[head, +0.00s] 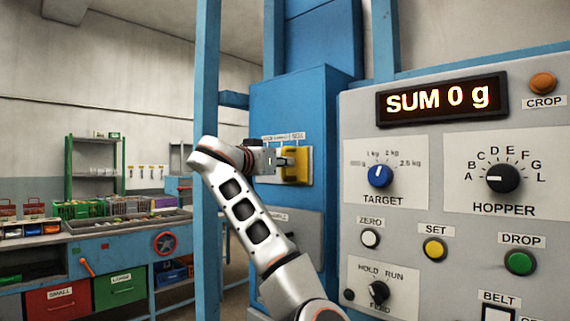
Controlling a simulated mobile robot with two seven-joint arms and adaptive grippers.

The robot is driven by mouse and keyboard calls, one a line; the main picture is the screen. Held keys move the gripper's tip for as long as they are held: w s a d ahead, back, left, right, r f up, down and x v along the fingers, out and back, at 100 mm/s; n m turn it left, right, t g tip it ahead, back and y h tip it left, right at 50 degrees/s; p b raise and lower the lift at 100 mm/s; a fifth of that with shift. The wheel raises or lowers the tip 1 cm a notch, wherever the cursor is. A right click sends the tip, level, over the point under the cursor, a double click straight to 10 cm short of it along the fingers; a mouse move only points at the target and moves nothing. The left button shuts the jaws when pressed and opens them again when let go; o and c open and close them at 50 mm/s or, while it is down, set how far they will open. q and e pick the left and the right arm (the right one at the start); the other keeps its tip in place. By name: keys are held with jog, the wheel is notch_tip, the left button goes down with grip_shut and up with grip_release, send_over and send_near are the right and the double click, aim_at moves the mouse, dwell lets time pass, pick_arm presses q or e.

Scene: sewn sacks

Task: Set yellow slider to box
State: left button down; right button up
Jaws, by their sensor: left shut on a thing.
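The yellow slider (300,166) is a small yellow block on a pale plate on the side of the blue cabinet (291,100). My left gripper (284,162) reaches it from the left and is shut on it. My left arm rises from the bottom of the picture and bends at the left of the cabinet. A strip of small labels (283,137) sits just above the slider, too small to read surely. The gripper and wrist hide the left part of the plate. My right gripper is not in view.
A grey control panel (400,120) fills the right side, with a "SUM 0 g" display (441,100), a blue TARGET knob (380,175), a black HOPPER knob (503,178) and several buttons. A workbench (120,250) stands further left.

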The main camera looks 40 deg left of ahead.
pick_arm(q)
jog(key=shift+w+d+f, duration=0.1)
jog(key=shift+d+f, duration=0.05)
jog(key=shift+d, duration=0.05)
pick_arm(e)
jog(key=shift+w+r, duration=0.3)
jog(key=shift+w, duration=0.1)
pick_arm(q)
jog(key=c, duration=2.1)
grip_release()
jog(key=shift+d, duration=0.15)
jog(key=s+d, duration=0.1)
jog(key=s, duration=1.1)
jog(key=shift+d, duration=0.15)
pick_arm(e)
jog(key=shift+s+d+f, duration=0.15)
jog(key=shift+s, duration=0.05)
